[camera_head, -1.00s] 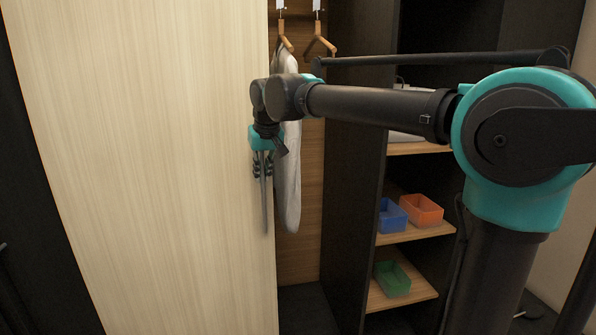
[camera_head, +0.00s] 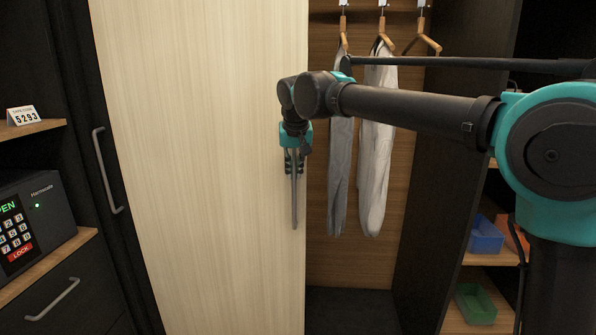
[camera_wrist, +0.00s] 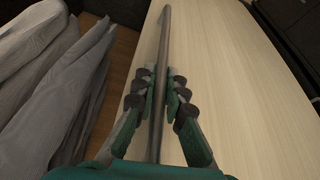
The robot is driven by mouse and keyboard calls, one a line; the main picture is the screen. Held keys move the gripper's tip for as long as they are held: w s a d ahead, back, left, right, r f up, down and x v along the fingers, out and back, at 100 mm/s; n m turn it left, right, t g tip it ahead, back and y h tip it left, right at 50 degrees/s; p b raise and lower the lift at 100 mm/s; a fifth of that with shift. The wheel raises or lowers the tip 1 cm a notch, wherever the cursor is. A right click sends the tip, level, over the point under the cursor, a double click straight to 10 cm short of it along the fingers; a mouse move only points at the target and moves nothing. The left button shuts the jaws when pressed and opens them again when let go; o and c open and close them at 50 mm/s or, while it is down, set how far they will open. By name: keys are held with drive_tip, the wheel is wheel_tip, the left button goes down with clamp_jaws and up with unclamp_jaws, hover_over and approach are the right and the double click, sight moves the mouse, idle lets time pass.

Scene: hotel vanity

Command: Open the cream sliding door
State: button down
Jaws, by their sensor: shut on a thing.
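The cream sliding door (camera_head: 200,170) is a tall pale wood-grain panel filling the left middle of the head view; it also shows in the wrist view (camera_wrist: 240,70). A long grey bar handle (camera_head: 294,205) stands upright near its right edge, and runs up the middle of the wrist view (camera_wrist: 163,40). My gripper (camera_head: 294,165) is shut on this handle, with a finger on each side of it in the wrist view (camera_wrist: 160,95). The wardrobe is open to the right of the door's edge.
Grey and white garments (camera_head: 375,150) hang on wooden hangers inside the opening. Shelves at right hold a blue bin (camera_head: 484,236) and a green bin (camera_head: 476,303). At left are a dark safe (camera_head: 35,220), a number card (camera_head: 24,116) and a dark panel with a handle (camera_head: 108,170).

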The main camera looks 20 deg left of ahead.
drive_tip(key=c, duration=1.6)
unclamp_jaws()
drive_tip(key=shift+r, duration=0.1)
drive_tip(key=v, duration=1.2)
drive_tip(key=shift+d, duration=0.1)
